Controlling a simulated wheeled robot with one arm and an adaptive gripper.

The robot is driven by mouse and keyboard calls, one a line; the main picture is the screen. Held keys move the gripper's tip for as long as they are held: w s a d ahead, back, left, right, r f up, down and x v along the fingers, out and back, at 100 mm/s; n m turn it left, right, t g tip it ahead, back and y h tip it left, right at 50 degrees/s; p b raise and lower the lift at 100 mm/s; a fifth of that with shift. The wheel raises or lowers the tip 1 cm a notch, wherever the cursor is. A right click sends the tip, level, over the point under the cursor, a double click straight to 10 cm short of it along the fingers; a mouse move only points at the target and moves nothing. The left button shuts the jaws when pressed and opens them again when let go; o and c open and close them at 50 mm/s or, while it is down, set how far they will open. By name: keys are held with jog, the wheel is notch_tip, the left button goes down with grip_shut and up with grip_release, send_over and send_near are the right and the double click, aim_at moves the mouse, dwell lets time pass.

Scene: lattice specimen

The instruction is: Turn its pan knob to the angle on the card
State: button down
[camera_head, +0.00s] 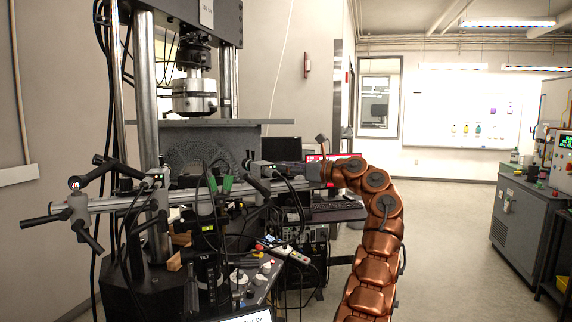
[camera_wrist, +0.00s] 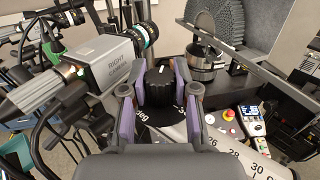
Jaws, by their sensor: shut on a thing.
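In the wrist view the black pan knob (camera_wrist: 160,90) stands upright with a white pointer line on its top, pointing toward the top of the picture. My gripper (camera_wrist: 161,82) is shut on it, one purple-padded finger on each side. A dark dial with "deg" lettering (camera_wrist: 145,114) lies under the knob; its angle marks are too small to read. A grey camera labelled "RIGHT CAMERA" (camera_wrist: 112,65) is left of the knob. In the head view my arm reaches left to the rail (camera_head: 110,203), and the knob cannot be made out. A white card (camera_head: 245,316) is cut off at the bottom edge, its text unreadable.
A pale scale bar (camera_wrist: 240,155) with numbers runs right of my gripper. A control box with a red button (camera_wrist: 228,114) lies beyond it. Cables and clamps crowd the left. The test frame column (camera_head: 146,90) stands behind the rail. Open floor (camera_head: 440,240) lies to the right.

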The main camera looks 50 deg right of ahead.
jog(key=shift+y+p, duration=0.3)
jog(key=shift+p, duration=0.45)
dwell(0.3)
jog(key=c, duration=0.8)
grip_release()
jog(key=shift+c, duration=0.2)
jog(key=v, duration=1.2)
jog(key=shift+r, duration=0.15)
